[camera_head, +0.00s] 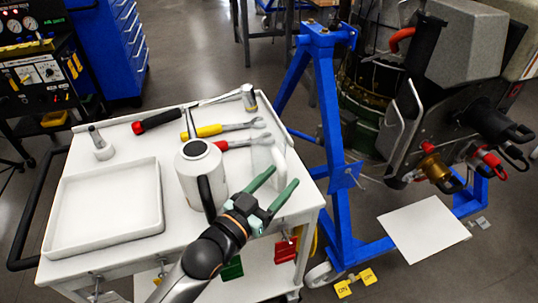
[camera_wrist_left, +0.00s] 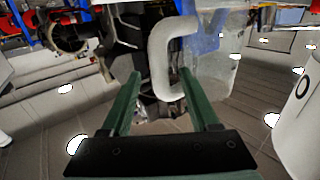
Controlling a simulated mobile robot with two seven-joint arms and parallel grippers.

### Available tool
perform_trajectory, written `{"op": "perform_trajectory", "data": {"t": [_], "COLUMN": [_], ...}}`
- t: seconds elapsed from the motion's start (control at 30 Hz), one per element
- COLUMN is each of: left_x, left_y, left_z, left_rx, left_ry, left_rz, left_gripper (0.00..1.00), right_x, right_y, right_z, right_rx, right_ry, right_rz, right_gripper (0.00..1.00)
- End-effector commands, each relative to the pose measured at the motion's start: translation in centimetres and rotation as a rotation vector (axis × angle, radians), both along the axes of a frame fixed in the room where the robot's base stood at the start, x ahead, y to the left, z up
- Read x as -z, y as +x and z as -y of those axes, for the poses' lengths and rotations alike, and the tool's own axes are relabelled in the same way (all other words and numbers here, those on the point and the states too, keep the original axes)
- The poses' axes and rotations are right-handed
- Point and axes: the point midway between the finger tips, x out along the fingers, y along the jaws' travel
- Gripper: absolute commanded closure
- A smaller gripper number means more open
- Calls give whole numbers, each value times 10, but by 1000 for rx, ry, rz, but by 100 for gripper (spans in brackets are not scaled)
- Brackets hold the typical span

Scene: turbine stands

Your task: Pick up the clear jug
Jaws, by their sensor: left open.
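The clear jug (camera_head: 262,158) stands near the right edge of the white cart top, and its see-through body is hard to make out. Its whitish handle (camera_head: 279,165) is on the right side. In the left wrist view, the handle (camera_wrist_left: 158,60) shows between my finger lines, with the clear body (camera_wrist_left: 218,50) to its right. My left gripper (camera_head: 284,178) is open, its green fingers pointing at the handle. In the left wrist view, the left gripper (camera_wrist_left: 161,72) looks empty; I cannot tell whether the fingertips touch the handle. My right gripper is out of view.
A white pitcher with a black handle (camera_head: 187,174) stands close left of the jug. Wrenches (camera_head: 222,129), a hammer (camera_head: 249,97) and a white tray (camera_head: 75,217) share the cart top (camera_head: 115,143). A blue stand (camera_head: 335,130) rises just right of the cart.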

Motion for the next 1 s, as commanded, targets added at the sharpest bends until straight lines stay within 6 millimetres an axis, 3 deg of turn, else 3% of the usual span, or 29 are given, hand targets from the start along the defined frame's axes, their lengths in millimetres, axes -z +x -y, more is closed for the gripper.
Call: {"op": "perform_trajectory", "data": {"t": [0.13,0.4,0.9,1.0], "left_x": [0,0,0,0], "left_y": [14,16,16,16], "left_z": [9,10,10,10], "left_rx": [0,-1,-1,-1], "left_ry": [0,1,1,1], "left_rz": [0,-1,-1,-1], "left_gripper": [39,39,95,100], "right_x": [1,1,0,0], "right_y": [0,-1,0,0], "right_z": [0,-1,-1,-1], "right_rx": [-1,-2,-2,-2], "right_ry": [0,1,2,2], "right_rz": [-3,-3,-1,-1], "right_gripper": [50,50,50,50]}}
